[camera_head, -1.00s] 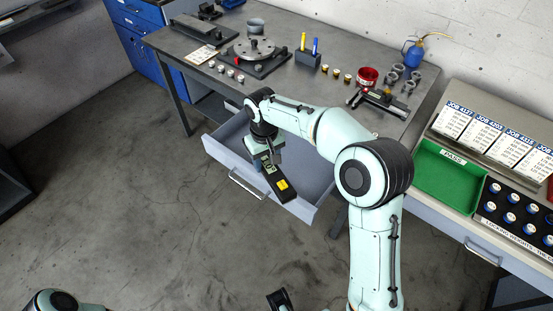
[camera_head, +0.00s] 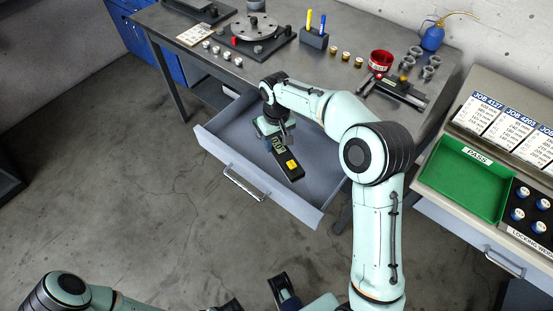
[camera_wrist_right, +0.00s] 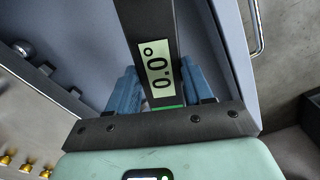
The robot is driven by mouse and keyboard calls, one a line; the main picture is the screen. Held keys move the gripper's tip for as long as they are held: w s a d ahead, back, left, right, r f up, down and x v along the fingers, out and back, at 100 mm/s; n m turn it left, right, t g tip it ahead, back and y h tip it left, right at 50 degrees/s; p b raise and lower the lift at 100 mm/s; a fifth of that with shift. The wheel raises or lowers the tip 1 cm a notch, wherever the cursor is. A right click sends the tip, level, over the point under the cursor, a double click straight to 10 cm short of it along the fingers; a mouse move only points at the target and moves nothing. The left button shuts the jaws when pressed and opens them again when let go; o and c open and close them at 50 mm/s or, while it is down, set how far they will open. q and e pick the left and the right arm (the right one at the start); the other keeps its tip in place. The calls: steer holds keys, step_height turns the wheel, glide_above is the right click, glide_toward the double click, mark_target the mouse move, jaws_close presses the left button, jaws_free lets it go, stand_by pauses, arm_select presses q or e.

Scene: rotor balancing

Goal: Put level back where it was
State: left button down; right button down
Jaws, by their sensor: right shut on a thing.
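The level is a dark bar (camera_head: 291,165) with a yellow label on top. It also shows in the right wrist view (camera_wrist_right: 158,30), with a lit display reading 0.0°. My right gripper (camera_head: 279,146) is shut on the level, with blue fingers on both sides of it (camera_wrist_right: 160,92). It holds the level over the open grey drawer (camera_head: 225,140), inside its outline as seen from the head. I cannot tell whether the level touches the drawer floor. Dark parts of my own body, possibly my left gripper (camera_head: 258,297), show at the bottom edge; their opening is unclear.
The workbench (camera_head: 235,75) above the drawer carries a round rotor disc (camera_head: 254,27), a pen holder (camera_head: 314,38), a red cup (camera_head: 381,61) and several small weights. A green PASS tray (camera_head: 465,180) stands at the right. The visible drawer floor looks empty.

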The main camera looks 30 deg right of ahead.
step_height(320, 180, down, 10)
steer(key=shift+r+b, duration=0.1)
steer(key=shift+b, duration=0.4)
steer(key=shift+c, duration=2.3)
jaws_free()
step_height(320, 180, up, 12)
steer(key=shift+r+p, duration=0.1)
steer(key=shift+p, duration=0.65)
